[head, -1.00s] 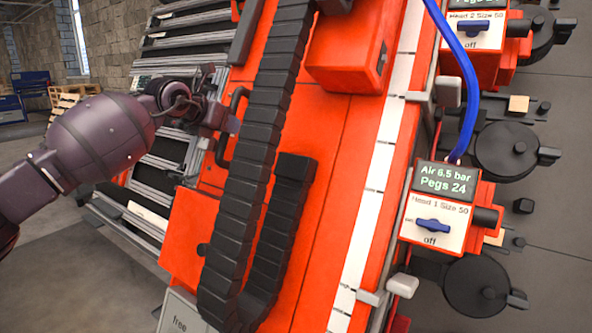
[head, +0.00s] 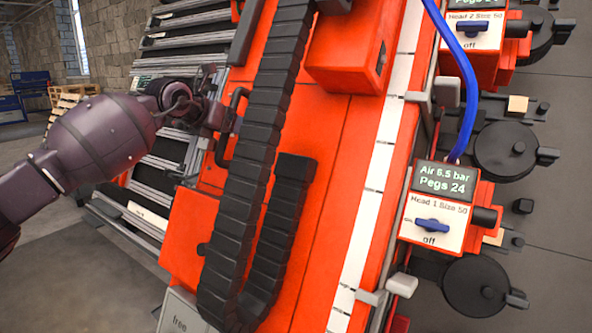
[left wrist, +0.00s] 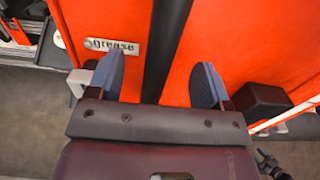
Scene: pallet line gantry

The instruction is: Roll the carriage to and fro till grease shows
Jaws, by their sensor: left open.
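The orange carriage (head: 330,125) fills the middle of the head view. A black bar handle (head: 222,150) stands on its left side, and my left gripper (head: 233,123) is at that handle. In the left wrist view, my left gripper (left wrist: 160,85) is open, with one blue-grey finger on each side of the dark upright bar (left wrist: 162,50). Gaps show between the bar and both fingers. A plate marked "Grease" (left wrist: 112,47) is on the orange face beside the left finger; I cannot make out any grease. My right gripper is not in view.
A black cable chain (head: 262,130) runs along the carriage. On the right are the Head 1 box (head: 437,222) and Head 2 box (head: 474,32), both switched off, and a blue hose (head: 468,100). Grey slatted racks (head: 165,150) stand behind my arm. Open floor lies at lower left.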

